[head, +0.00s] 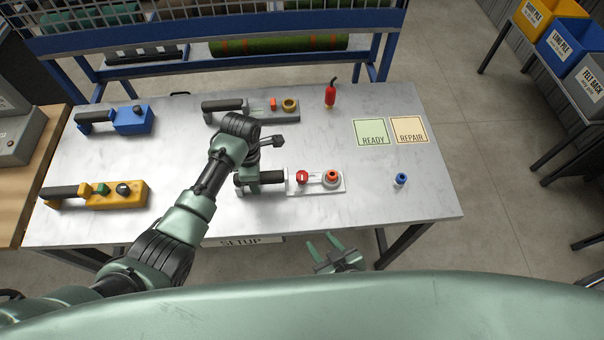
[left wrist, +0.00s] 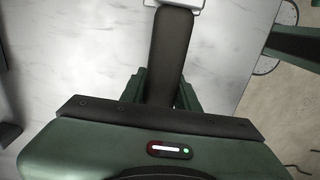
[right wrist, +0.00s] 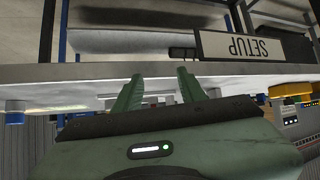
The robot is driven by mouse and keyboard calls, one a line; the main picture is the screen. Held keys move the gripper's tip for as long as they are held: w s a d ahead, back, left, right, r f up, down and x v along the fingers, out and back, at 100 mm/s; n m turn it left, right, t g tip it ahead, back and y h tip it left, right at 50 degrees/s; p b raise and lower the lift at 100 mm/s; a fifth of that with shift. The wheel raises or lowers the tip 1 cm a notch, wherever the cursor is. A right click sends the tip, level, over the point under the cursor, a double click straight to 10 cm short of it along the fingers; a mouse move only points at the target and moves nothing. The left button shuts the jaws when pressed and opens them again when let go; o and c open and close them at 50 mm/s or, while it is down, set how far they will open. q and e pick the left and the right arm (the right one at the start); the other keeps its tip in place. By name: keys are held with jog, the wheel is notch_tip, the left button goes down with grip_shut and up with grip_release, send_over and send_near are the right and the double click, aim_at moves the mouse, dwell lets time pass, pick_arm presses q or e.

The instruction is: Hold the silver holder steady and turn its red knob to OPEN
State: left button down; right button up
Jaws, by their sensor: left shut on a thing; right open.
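The silver holder (head: 316,188) lies on the table with its black handle (head: 270,177) pointing left. Its red knob (head: 302,176) sits near the handle end, and a reddish ring-shaped part (head: 331,179) sits at its right end. Any OPEN marking is too small to read. My left gripper (head: 250,181) is shut on the black handle, which shows between its fingers in the left wrist view (left wrist: 170,62). My right gripper (head: 325,242) is open and empty in front of the table's front edge, apart from the holder. Its spread fingers show in the right wrist view (right wrist: 160,82).
A grey holder (head: 284,106), a blue holder (head: 132,120) and a yellow one (head: 126,193) lie on the table (head: 380,205). A red bottle (head: 330,96), green READY (head: 371,132) and tan REPAIR (head: 409,130) squares and a small blue item (head: 401,180) are also there.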

aim_at(303, 177)
jog(key=w+r+t+y, duration=0.1)
jog(key=w+r+t, duration=0.2)
jog(key=w+r, duration=0.55)
jog(key=x, duration=1.2)
jog(key=shift+s+d+f, duration=0.1)
jog(key=shift+d+f, duration=0.05)
jog(key=shift+f, duration=0.1)
grip_shut()
